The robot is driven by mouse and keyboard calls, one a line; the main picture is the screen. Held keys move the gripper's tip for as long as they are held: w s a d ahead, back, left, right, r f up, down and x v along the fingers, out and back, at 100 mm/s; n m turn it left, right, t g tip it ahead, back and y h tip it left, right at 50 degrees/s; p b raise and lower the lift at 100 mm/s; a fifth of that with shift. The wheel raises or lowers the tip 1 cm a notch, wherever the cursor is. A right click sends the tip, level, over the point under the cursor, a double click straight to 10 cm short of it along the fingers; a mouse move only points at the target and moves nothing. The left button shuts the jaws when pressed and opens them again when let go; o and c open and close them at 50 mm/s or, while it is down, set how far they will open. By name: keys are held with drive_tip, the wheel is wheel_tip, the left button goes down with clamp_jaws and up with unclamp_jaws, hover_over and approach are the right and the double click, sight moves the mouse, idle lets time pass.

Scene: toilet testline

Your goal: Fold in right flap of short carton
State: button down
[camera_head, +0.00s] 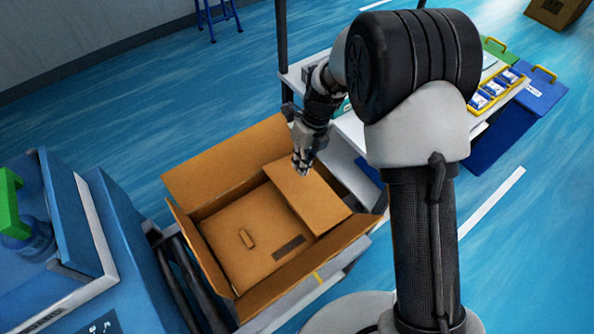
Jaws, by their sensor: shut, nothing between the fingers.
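The short carton (226,164) is an open brown cardboard box at the middle of the head view, with its back, left and front flaps spread outward. On its right side a brown panel, seemingly the right flap (312,198), lies inward over the opening. A flat brown surface with a small slot and a dark label (245,222) shows inside the carton. My gripper (301,170) is shut and empty, pointing down at the far part of the right panel. It appears to touch or nearly touch it; I cannot tell which.
A white table (352,132) stands behind and right of the carton, with a yellow-framed tray (496,89) of small boxes on it. A blue unit with a green-handled container (30,222) is at the left. My arm hides part of the right side. Blue floor lies open behind.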

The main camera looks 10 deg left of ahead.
sight(290, 200)
drive_tip(key=b+x, duration=0.4)
drive_tip(key=x, duration=0.9)
drive_tip(key=shift+s+f+b, duration=0.1)
drive_tip(key=shift+b, duration=0.2)
drive_tip(key=shift+f, duration=0.15)
drive_tip(key=shift+p+x, duration=0.4)
drive_tip(key=shift+x, duration=1.45)
drive_tip(key=shift+s+a, duration=0.1)
drive_tip(key=shift+s, duration=0.1)
